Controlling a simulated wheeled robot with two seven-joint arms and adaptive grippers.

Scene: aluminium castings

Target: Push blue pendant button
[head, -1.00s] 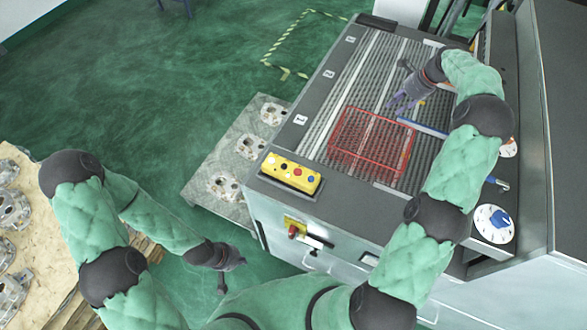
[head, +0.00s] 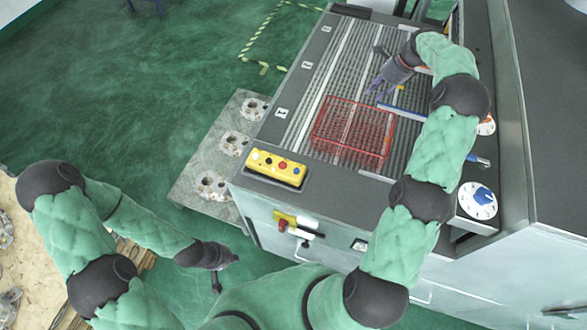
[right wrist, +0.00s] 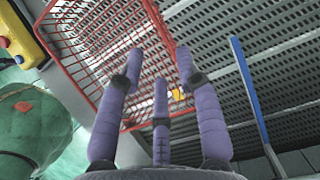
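The yellow pendant (head: 276,168) lies on the near left corner of the grey machine top, with several buttons in a row. Its blue button (head: 297,171) is at the right end, beside a red button (head: 283,166). In the right wrist view, part of the yellow pendant (right wrist: 22,32) shows at the upper left edge. My right gripper (head: 377,88) is over the slatted bed, well apart from the pendant; its purple fingers (right wrist: 158,70) are spread and empty. My left gripper (head: 228,268) hangs low in front of the machine, left of it; its finger state is unclear.
A red wire basket (head: 352,131) stands on the slatted bed between my right gripper and the pendant. A blue-handled tool (head: 400,113) lies near it. A dial with a blue knob (head: 482,196) is at right. Castings lie on a pallet (head: 190,185) left of the machine.

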